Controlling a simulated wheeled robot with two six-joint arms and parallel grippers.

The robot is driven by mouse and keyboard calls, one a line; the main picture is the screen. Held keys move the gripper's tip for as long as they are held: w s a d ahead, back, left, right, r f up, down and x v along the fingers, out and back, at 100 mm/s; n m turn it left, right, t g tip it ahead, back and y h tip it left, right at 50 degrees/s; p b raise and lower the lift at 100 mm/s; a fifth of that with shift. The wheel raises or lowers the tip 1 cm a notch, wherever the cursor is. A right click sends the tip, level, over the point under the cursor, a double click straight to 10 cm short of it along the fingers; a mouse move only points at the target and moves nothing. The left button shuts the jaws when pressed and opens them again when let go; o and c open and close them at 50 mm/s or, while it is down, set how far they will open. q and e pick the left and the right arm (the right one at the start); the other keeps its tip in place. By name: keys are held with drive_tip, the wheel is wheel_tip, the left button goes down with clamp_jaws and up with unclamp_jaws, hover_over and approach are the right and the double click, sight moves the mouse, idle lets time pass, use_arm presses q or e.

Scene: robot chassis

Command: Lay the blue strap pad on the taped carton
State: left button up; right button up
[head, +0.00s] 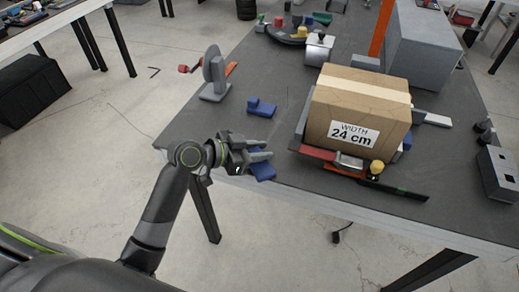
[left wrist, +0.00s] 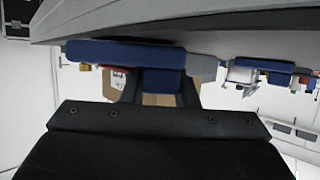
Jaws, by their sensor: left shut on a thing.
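The taped carton (head: 352,115) is a brown box with a pale tape strip along its top and a "WIDTH 24 cm" label on its front. It sits right of centre on the dark table. My left gripper (head: 258,158) is at the table's near left edge, left of the carton and apart from it. It is shut on a blue strap pad (head: 263,172), which sticks out below the fingers. In the left wrist view the blue pad (left wrist: 125,53) lies across the fingertips, with part of it between them. A second blue pad (head: 261,107) lies on the table. My right gripper is not in view.
A grey stand with a round plate (head: 213,75) is at the table's left edge. Red, orange and metal clamp parts (head: 345,160) sit around the carton's base. A grey box (head: 423,50) stands behind it. A dark bar (head: 395,188) lies in front. The table between gripper and carton is mostly clear.

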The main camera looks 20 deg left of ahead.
use_arm(q)
drive_tip(key=o, duration=0.9)
drive_tip(key=shift+f, duration=0.15)
drive_tip(key=shift+o, duration=0.2)
